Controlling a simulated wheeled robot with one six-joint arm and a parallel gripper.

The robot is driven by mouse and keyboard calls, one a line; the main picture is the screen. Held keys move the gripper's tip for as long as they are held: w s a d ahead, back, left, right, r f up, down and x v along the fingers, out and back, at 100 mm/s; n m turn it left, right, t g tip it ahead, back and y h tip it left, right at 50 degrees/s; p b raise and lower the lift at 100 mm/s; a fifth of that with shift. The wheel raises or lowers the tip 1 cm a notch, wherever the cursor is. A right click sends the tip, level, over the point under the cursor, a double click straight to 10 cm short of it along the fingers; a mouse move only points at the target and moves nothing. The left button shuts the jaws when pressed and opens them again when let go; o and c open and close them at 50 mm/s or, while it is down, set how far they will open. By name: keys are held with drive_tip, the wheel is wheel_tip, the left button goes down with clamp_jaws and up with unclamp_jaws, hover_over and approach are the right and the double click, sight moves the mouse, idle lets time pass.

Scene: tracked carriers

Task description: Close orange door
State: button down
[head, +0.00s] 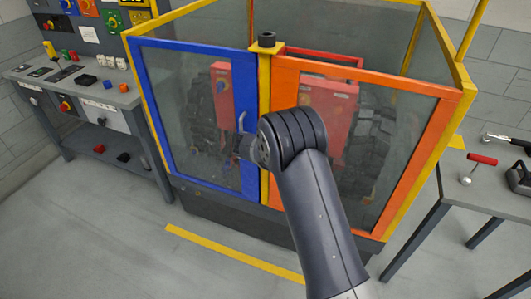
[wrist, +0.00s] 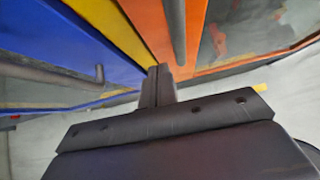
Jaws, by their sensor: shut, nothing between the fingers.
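The orange door (head: 400,83) is a glazed frame on the right half of the yellow-framed enclosure. It looks about flush with the frame; I cannot tell whether a small gap is left. My arm hides part of its left side. In the wrist view the orange door (wrist: 150,18) shows close up, with a dark bar handle (wrist: 179,35). My gripper (wrist: 160,70) is shut and empty, its fingertips near the yellow post and the orange door's lower edge; contact cannot be told. In the head view my gripper (head: 238,149) is partly hidden by my arm, near the blue door.
The blue door (head: 190,46) with a grey handle (head: 242,121) fills the left half, also flush-looking. A yellow post (head: 265,72) stands between the doors. A control bench (head: 75,87) is at left, a tool table (head: 490,200) at right. Floor in front is clear with a yellow line (head: 235,254).

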drive_tip(key=b+v, duration=0.1)
drive_tip(key=v, duration=0.7)
drive_tip(key=shift+s, duration=0.3)
drive_tip(key=shift+d, duration=0.15)
